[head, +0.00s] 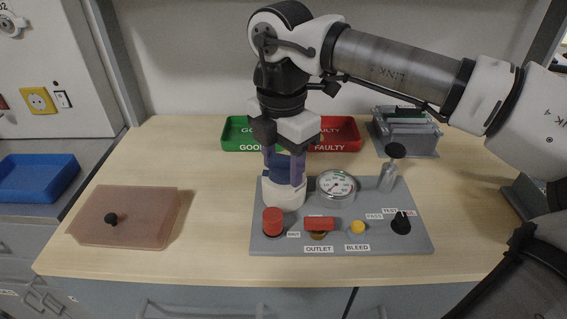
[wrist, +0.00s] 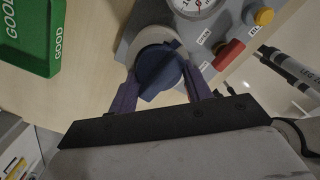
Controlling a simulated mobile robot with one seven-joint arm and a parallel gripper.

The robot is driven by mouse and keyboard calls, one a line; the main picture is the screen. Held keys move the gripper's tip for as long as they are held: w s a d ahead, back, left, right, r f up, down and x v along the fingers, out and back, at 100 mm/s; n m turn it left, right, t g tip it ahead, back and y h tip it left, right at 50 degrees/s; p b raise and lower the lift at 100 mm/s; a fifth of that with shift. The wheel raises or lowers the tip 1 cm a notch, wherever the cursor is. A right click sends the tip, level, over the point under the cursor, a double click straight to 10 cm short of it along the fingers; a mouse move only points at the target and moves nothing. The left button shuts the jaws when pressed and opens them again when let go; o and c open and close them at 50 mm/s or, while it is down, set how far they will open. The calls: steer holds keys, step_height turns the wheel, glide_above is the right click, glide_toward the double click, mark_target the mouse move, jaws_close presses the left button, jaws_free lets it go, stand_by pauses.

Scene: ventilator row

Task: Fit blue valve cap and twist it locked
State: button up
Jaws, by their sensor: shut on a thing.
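The blue valve cap (wrist: 158,70) sits at the white round port (head: 284,195) on the left of the grey panel. It also shows in the head view (head: 284,172), partly hidden by my fingers. My gripper (head: 284,178) points down over the port, its purple fingers shut on the cap from two sides. In the wrist view my gripper (wrist: 162,97) holds the cap, with its raised grip bar slanting between the fingers. The white port rim (wrist: 150,38) shows around part of the cap. I cannot tell whether the cap is fully seated or locked.
The grey panel (head: 390,240) carries a pressure gauge (head: 337,184), a red button (head: 272,222), a red lever (head: 319,223), a yellow bleed button (head: 358,227) and a black knob (head: 400,223). Green (head: 234,133) and red (head: 345,134) trays stand behind. The table's left front is clear beside a pink box (head: 130,217).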

steer(key=shift+s+a+f, duration=0.15)
steer(key=shift+f, duration=0.25)
steer(key=shift+m+b, duration=0.3)
steer(key=shift+m, duration=0.1)
steer(key=shift+c, duration=0.2)
steer(key=shift+a+m+b, duration=0.1)
steer(key=shift+m+b, duration=0.4)
steer(key=shift+m, duration=0.6)
steer(key=shift+r+m, duration=0.1)
steer(key=shift+m, duration=0.2)
steer(key=shift+w+a+m, duration=0.1)
steer(key=shift+w+m, duration=0.05)
steer(key=shift+m, duration=0.8)
steer(key=shift+w+m, duration=0.1)
steer(key=shift+m, duration=0.85)
